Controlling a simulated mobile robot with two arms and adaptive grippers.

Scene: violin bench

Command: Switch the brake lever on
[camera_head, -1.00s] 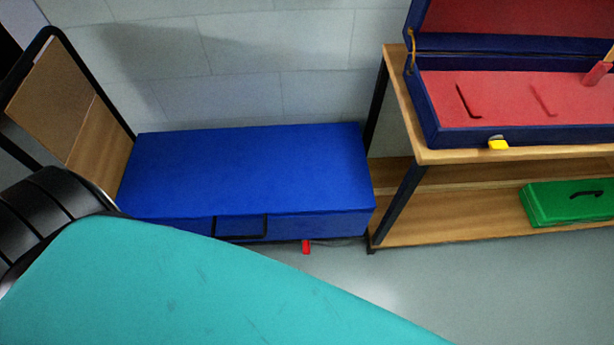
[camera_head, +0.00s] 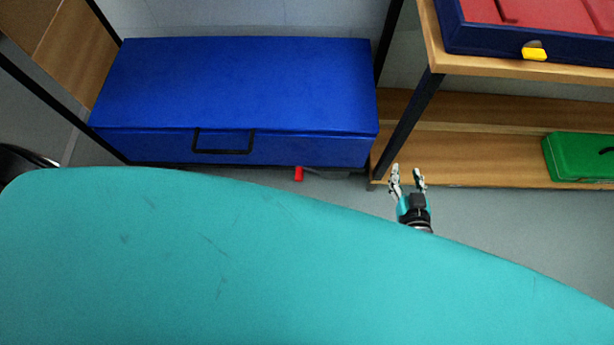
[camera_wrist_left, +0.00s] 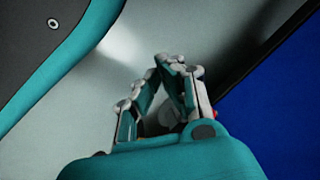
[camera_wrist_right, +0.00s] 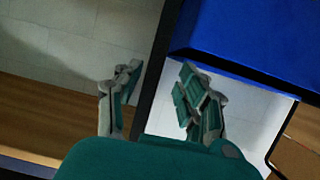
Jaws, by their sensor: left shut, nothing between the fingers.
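A small red lever tip (camera_head: 298,174) shows low at the front edge of the blue case's cart, in the head view; I take it for the brake lever. Its setting cannot be told. My right gripper (camera_head: 406,172) is open and empty, to the right of the red tip and apart from it, near the shelf leg. It also shows open in the right wrist view (camera_wrist_right: 160,72). My left gripper (camera_wrist_left: 176,66) shows only in the left wrist view, fingertips together with nothing between them. A tiny red patch (camera_wrist_left: 215,113) shows just beside its right finger.
A blue case (camera_head: 235,85) with a black handle (camera_head: 223,151) lies on the cart. To the right stands a wooden shelf (camera_head: 470,150) with a dark leg, a green box (camera_head: 580,158) and a red-lined open case (camera_head: 570,20).

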